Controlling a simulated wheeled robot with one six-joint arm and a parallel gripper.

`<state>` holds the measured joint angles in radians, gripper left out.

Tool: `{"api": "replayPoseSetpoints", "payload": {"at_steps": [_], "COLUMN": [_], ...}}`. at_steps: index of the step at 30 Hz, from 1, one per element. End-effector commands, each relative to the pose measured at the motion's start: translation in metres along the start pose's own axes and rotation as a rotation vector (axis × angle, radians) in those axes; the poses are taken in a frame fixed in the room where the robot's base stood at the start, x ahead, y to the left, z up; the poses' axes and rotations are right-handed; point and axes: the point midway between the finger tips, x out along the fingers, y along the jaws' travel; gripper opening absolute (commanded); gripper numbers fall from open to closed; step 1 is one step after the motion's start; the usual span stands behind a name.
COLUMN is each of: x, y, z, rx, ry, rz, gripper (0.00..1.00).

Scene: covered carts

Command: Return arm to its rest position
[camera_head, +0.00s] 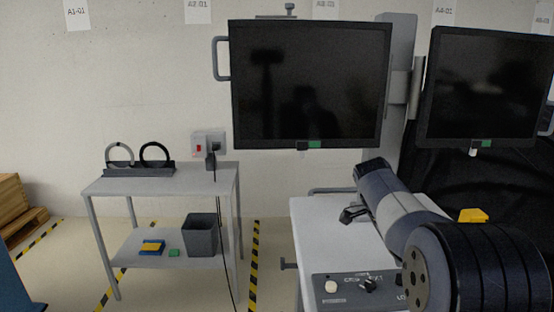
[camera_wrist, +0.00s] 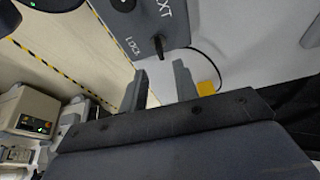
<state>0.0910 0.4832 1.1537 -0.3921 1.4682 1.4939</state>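My arm reaches in from the lower right in the head view and extends over the grey cart (camera_head: 318,222). My gripper (camera_head: 350,215) shows as a small dark shape beside the arm. In the wrist view, the two fingers of my gripper (camera_wrist: 162,84) stand apart with nothing between them, so it is open and empty. A grey control panel (camera_wrist: 148,22) with a dark lever lies beyond the fingertips, apart from them as far as I can tell. The panel (camera_head: 345,288) also shows at the cart's front in the head view.
A large dark monitor (camera_head: 310,85) and a second monitor (camera_head: 487,85) stand behind the arm. A yellow object (camera_head: 473,215) sits right of the arm. A side table (camera_head: 105,187) holds two rings on a rack, with a grey bin (camera_head: 201,236) below. Floor between is clear.

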Motion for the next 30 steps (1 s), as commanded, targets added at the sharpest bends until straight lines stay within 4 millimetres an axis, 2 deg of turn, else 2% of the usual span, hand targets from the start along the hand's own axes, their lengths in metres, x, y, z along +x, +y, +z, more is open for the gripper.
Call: {"api": "replayPoseSetpoints", "payload": {"at_steps": [3, 11, 30], "x": [0.026, 0.076, 0.072], "y": [0.001, 0.001, 0.004], "z": [0.0, 0.0, -0.002], "rx": [0.0, -0.006, -0.492], "ry": [0.0, 0.0, 0.0], "rz": [0.004, 0.0, -0.204], "gripper": [0.29, 0.29, 0.29]}}
